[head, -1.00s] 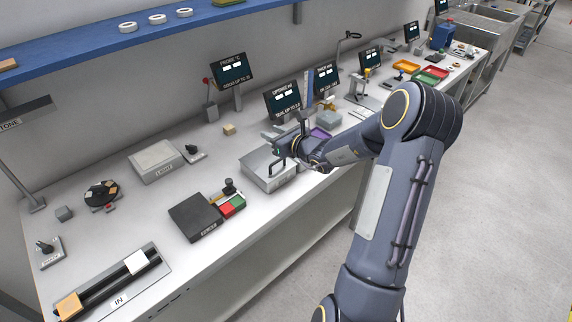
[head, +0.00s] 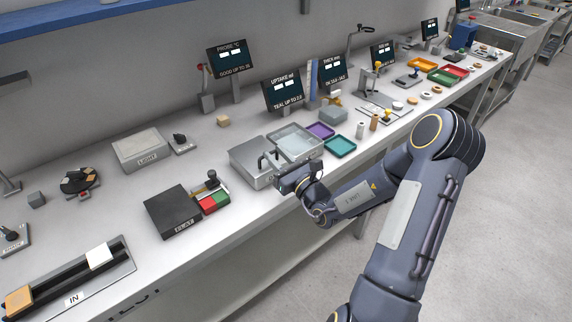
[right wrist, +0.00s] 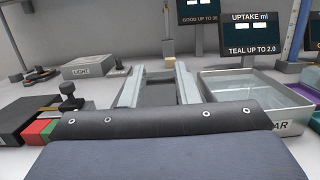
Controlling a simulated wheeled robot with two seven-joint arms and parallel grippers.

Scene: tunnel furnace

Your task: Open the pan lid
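The pan is a grey metal box (head: 250,176) on the bench, with a flat lid (head: 247,150) on top. A dark raised handle (head: 262,160) stands on the lid. The lid sits shut on the pan. My right gripper (head: 281,181) is at the pan's front right side, close to the handle; I cannot tell whether it touches. In the right wrist view my right gripper's two pale fingers (right wrist: 159,72) stand wide apart, with a dark grey surface between them. The handle is not clearly visible there. My left gripper is out of view.
A clear tray (right wrist: 255,92) stands right of the pan. Purple (head: 320,131) and teal (head: 340,147) trays lie beyond it. A black block (head: 172,212) with red and green pads is at the left. Display screens (head: 283,90) stand behind.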

